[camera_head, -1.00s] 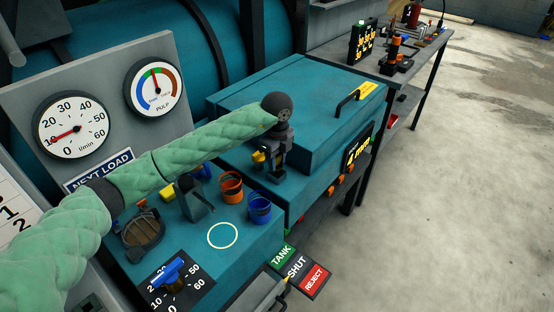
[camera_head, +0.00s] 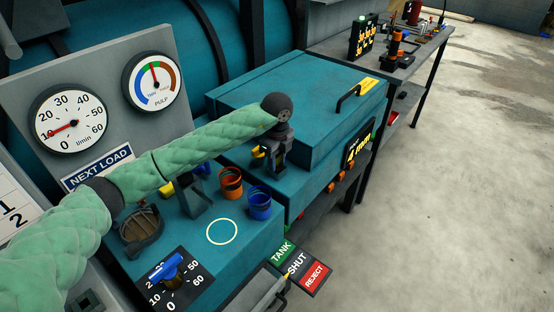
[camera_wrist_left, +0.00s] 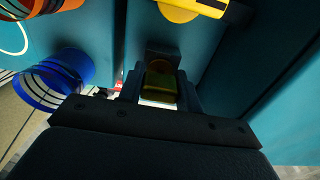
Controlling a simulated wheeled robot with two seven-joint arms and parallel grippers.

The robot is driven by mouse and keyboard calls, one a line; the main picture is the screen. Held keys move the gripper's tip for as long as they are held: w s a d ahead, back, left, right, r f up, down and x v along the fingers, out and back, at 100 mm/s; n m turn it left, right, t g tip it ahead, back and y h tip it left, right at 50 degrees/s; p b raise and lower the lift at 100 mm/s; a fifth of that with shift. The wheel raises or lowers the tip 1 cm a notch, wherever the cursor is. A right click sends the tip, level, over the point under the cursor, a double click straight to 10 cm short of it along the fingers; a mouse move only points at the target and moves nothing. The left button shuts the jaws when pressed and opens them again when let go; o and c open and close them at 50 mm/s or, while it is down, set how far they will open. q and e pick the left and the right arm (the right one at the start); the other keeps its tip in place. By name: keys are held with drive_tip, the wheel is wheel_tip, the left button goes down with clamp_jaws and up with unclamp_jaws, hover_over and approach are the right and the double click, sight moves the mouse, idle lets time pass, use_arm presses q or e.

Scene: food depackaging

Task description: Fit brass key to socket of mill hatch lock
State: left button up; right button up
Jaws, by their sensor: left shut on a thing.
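My left gripper (camera_head: 273,172) points down at the front of the teal mill housing (camera_head: 300,80). In the left wrist view my left gripper (camera_wrist_left: 160,92) is shut on a small dull yellow block-like piece, which looks like the brass key (camera_wrist_left: 160,84). In the head view the key is hidden by the gripper. A yellow rounded part (camera_wrist_left: 192,8) lies just beyond the fingers, and it also shows left of the gripper in the head view (camera_head: 258,152). I cannot make out the lock socket or whether the key touches it. My right gripper is not in view.
An orange cup (camera_head: 230,187) and a blue cup (camera_head: 259,209) stand close to the left gripper. A white ring (camera_head: 222,231) marks clear teal surface in front. A blue-handled dial (camera_head: 168,270) and TANK, SHUT, REJECT labels (camera_head: 298,263) are nearer me.

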use_arm(q)
drive_tip(key=shift+f, duration=0.1)
drive_tip(key=o, duration=1.1)
drive_tip(key=shift+r+b, duration=0.3)
drive_tip(key=shift+r, duration=0.2)
wheel_tip(320, 180, up, 7)
drive_tip(key=shift+f+b, duration=0.1)
drive_tip(key=shift+b, duration=0.9)
